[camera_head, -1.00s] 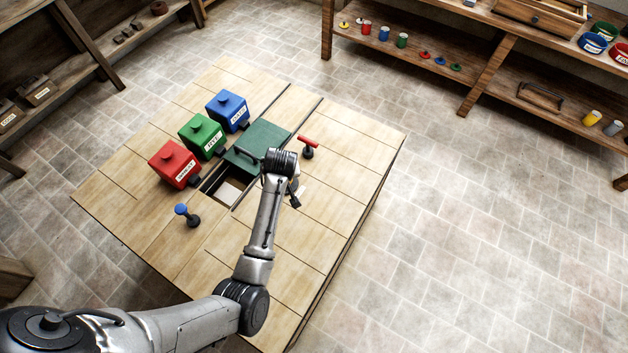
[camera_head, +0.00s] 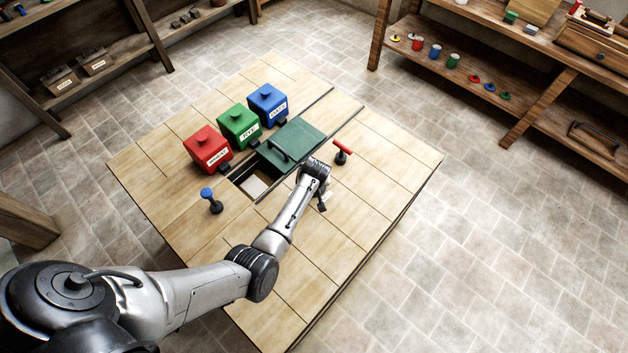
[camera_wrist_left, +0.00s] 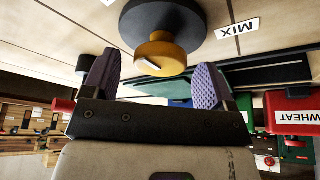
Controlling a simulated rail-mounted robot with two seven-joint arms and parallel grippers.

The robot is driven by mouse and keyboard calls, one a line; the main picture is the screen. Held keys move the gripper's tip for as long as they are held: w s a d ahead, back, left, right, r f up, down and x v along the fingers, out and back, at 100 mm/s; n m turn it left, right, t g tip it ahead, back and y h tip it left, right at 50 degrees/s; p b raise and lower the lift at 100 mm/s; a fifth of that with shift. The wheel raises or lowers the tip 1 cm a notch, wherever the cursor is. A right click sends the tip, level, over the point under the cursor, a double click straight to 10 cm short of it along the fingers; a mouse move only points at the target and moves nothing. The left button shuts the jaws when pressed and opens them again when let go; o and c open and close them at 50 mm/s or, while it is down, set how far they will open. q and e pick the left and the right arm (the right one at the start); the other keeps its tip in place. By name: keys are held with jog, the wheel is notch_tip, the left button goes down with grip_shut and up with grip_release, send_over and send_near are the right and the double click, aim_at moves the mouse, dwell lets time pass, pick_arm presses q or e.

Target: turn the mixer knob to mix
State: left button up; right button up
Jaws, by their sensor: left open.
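The mixer knob (camera_wrist_left: 165,54) is yellow with a pale mark and sits on a round black base (camera_wrist_left: 165,18) in the left wrist view. A white label (camera_wrist_left: 238,28) reading "MIX" is beside it. My left gripper (camera_wrist_left: 156,82) is open, its two purple-padded fingers on either side of the knob with gaps; I cannot tell whether either touches it. In the head view my left gripper (camera_head: 322,201) is low over the wooden table (camera_head: 375,190), partly behind my wrist, and the knob is hidden there. My right gripper is not in view.
Red (camera_head: 207,150), green (camera_head: 238,126) and blue (camera_head: 267,105) hoppers stand at the table's back left. A green sliding cover (camera_head: 300,138) lies beside an opening (camera_head: 253,187). A red-handled lever (camera_head: 342,151) and a blue-topped post (camera_head: 210,200) stand up nearby. Shelves line the walls.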

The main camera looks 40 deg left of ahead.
pick_arm(q)
jog(key=shift+w+a+f, duration=0.1)
jog(key=shift+f, duration=0.2)
jog(key=shift+c, duration=0.4)
jog(key=c, duration=0.8)
